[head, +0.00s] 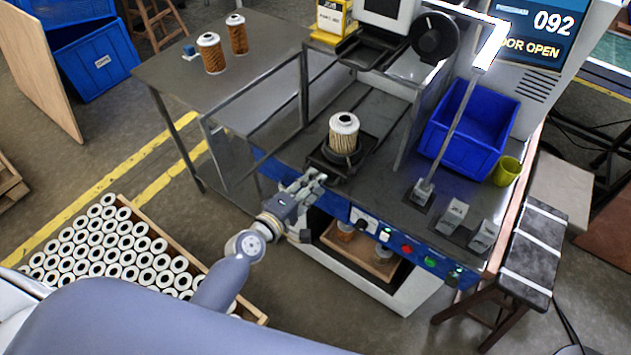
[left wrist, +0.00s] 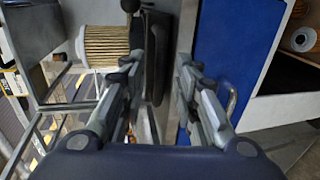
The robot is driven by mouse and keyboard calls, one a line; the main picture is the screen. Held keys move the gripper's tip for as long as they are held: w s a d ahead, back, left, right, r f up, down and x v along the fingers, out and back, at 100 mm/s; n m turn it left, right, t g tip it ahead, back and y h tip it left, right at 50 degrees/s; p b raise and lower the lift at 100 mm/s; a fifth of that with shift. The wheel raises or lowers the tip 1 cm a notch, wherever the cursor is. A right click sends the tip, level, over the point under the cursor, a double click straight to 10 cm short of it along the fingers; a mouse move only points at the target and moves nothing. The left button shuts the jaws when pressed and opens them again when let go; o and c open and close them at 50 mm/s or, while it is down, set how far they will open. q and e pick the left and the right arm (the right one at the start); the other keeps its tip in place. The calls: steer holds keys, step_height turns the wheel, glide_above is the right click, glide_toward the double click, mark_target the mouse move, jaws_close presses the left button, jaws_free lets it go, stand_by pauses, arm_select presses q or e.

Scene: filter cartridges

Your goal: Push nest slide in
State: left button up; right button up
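The nest slide (head: 324,162) is a dark plate with a round seat, pulled out toward the bench's front edge under the machine. A pleated filter cartridge (head: 343,134) with a white top stands upright in the seat. The cartridge (left wrist: 105,46) and the dark slide (left wrist: 154,60) also show in the left wrist view. My left gripper (head: 318,180) is at the slide's front edge. In the left wrist view its fingers (left wrist: 158,68) are apart, with the slide's edge beyond the gap; I cannot tell whether they touch it. My right gripper is not in view.
The machine screen (head: 540,30) reads "DOOR OPEN". A blue bin (head: 470,125) and a yellow cup (head: 507,170) stand on the bench's right. Two brown cartridges (head: 211,53) stand on the side table. A crate of white-ended cartridges (head: 150,232) is on the floor. Buttons (head: 407,249) line the front panel.

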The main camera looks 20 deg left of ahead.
arm_select(q)
steer(key=v, duration=1)
steer(key=shift+s, duration=0.2)
